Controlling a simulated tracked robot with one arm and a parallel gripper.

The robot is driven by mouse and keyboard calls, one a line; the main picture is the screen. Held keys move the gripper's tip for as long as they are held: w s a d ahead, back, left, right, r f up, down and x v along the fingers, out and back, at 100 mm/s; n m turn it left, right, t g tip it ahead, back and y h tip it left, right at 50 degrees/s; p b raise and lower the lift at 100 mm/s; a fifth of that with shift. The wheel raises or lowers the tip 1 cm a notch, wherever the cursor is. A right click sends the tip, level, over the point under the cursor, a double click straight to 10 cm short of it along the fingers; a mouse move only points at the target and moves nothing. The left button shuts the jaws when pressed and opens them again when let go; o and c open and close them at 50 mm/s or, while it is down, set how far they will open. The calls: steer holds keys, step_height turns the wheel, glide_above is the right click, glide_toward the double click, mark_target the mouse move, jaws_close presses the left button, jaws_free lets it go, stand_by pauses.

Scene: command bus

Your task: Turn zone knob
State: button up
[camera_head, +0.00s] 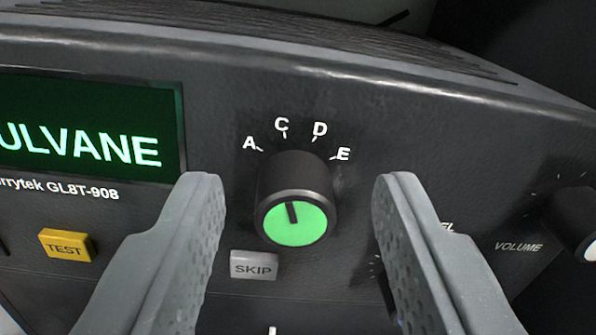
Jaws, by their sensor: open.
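The zone knob (296,198) is a black round knob with a green face and a dark pointer line. It sits on a dark panel below the printed letters A, C, D and E. The pointer line runs from the face's middle up and slightly left, roughly toward C. My gripper (298,195) is open, with one grey finger on each side of the knob. Clear gaps show between the fingers and the knob, so neither finger appears to touch it. How far the fingertips are from the panel is hard to tell.
A green-lit display (85,125) reading "ULVANE" is at the left. Below are a yellow TEST button (66,245) and a grey SKIP button (254,265), close under the knob. A VOLUME knob (575,225) is at the right. Another control behind my right finger is mostly hidden.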

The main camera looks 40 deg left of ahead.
steer(key=shift+a, duration=0.15)
steer(key=shift+c, duration=0.3)
jaws_close()
steer(key=shift+a, duration=0.15)
steer(key=shift+p, duration=0.4)
